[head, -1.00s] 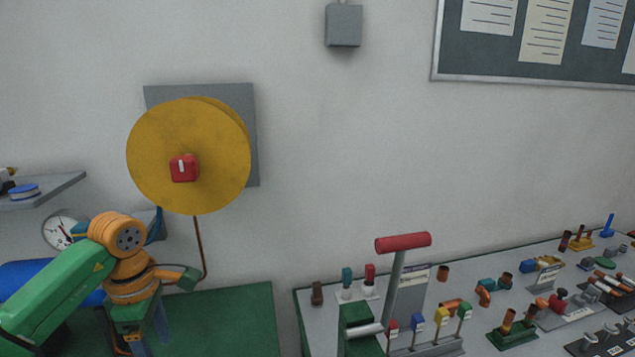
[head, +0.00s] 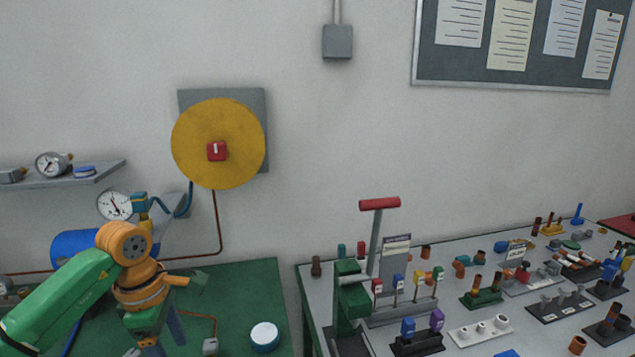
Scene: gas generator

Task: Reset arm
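My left arm, green with orange joints, comes in from the left over the green bench. Its lower end (head: 162,333) has blue-grey parts that point down and are cut off by the bottom edge, so the state of the gripper's fingers is unclear. Nothing can be made out in its grasp. My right gripper is not in view. A yellow disc (head: 196,145) with a red switch (head: 216,151) is mounted on the wall behind the arm.
Near the arm are a blue cylinder (head: 73,244), a gauge (head: 114,205) and a white-and-blue round piece (head: 264,337). A grey table (head: 455,250) with many small parts and a red-handled lever (head: 379,204) fills the right. A shelf (head: 105,170) juts from the left wall.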

